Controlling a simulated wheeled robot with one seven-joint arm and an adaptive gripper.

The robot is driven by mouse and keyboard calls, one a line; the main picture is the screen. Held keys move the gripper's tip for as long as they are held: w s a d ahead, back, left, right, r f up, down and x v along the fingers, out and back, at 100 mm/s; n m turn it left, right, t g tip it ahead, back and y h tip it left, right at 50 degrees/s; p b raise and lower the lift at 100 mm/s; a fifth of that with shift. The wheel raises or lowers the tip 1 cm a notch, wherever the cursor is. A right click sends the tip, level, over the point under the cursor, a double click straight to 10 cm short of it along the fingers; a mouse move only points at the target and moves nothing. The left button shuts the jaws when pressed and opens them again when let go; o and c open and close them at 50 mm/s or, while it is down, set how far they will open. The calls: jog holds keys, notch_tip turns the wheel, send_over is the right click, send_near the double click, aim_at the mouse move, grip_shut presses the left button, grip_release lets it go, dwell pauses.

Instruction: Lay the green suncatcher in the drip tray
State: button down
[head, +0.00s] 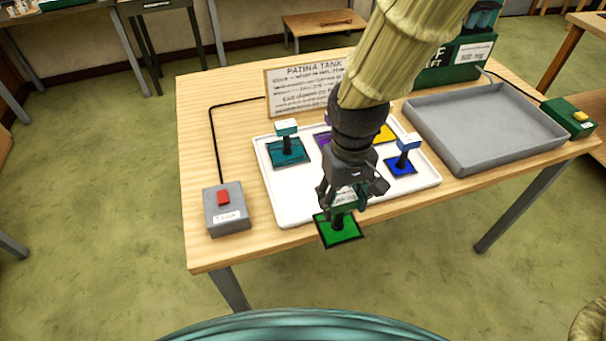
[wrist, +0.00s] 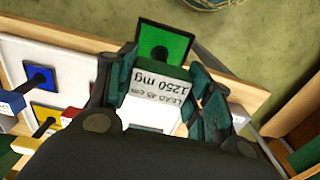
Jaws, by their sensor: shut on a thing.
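The green suncatcher (head: 338,230) is a square green pane with a dark frame and a short post topped by a label block. My gripper (head: 345,198) is shut on that block, with the pane hanging below at the table's front edge. In the wrist view the block (wrist: 158,92), reading "LEAD 45 cm 1250 mg", sits between the fingers, with the green pane (wrist: 176,43) beyond. A wide, empty grey tray (head: 478,155) stands on the table's right side. A white tray (head: 285,213) lies mid-table. No label shows which is the drip tray.
Teal (head: 289,153), purple (head: 322,139), yellow (head: 386,134) and blue (head: 401,167) suncatchers stand in the white tray. A "PATINA TANK" sign (head: 300,92) stands behind.

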jog(key=w+a+f+p, duration=0.2)
jog(key=w+a+p, duration=0.1)
jog(key=w, duration=0.3)
jog(key=w+a+f+p, duration=0.2)
jog(key=w+a+p, duration=0.1)
jog(key=w, duration=0.4)
jog(key=shift+w+a+f, duration=0.2)
jog(key=shift+a+f, duration=0.15)
jog(key=shift+a, duration=0.45)
jog(key=shift+f, duration=0.15)
jog(key=c, duration=0.6)
grip_release()
notch_tip(320, 180, up, 12)
jog(key=b, duration=0.2)
jog(key=shift+s, duration=0.1)
